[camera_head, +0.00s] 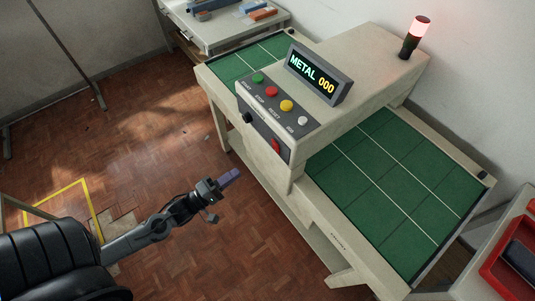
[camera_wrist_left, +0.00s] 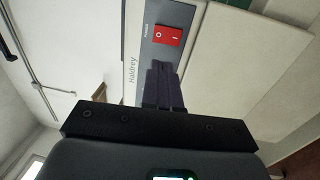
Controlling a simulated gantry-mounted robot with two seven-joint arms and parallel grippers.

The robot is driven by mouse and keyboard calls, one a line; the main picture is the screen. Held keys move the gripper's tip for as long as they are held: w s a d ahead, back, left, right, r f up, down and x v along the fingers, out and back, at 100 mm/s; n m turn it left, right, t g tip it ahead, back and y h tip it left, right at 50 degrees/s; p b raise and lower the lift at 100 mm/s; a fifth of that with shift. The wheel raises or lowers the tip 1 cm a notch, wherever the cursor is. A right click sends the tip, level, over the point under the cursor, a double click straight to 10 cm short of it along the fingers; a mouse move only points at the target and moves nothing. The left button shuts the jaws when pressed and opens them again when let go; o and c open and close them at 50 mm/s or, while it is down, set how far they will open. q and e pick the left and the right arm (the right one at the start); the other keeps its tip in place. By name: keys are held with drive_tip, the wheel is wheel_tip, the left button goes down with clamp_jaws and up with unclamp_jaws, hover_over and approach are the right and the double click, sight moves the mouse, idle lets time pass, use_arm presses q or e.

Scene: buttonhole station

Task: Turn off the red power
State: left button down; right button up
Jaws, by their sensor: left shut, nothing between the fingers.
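The red power switch (camera_head: 275,146) sits on the grey front panel of the beige machine, at the panel's lower right. In the left wrist view the red rocker (camera_wrist_left: 168,36) bears a white O and I, just beyond the fingertips. I cannot tell which side is pressed in. My left gripper (camera_head: 236,174) is shut and empty, with its purple-grey fingers pointing at the machine. It is in front of the panel, below and left of the switch, apart from it. The fingers also show in the left wrist view (camera_wrist_left: 160,68). My right gripper is not in view.
Green, red, yellow and white buttons (camera_head: 287,105) line the sloped top panel, with a black knob (camera_head: 249,117) below. The display (camera_head: 318,74) reads METAL 000. The beacon (camera_head: 415,37) glows red. A green conveyor (camera_head: 400,190) runs through the machine. The wooden floor at left is mostly clear.

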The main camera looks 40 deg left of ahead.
use_arm(q)
drive_tip(key=shift+w, duration=0.15)
approach(275, 146)
drive_tip(key=x, duration=0.6)
drive_tip(key=shift+w+d+r, duration=0.2)
drive_tip(key=shift+w+r, duration=0.1)
drive_tip(key=shift+w, duration=0.05)
idle(0.4)
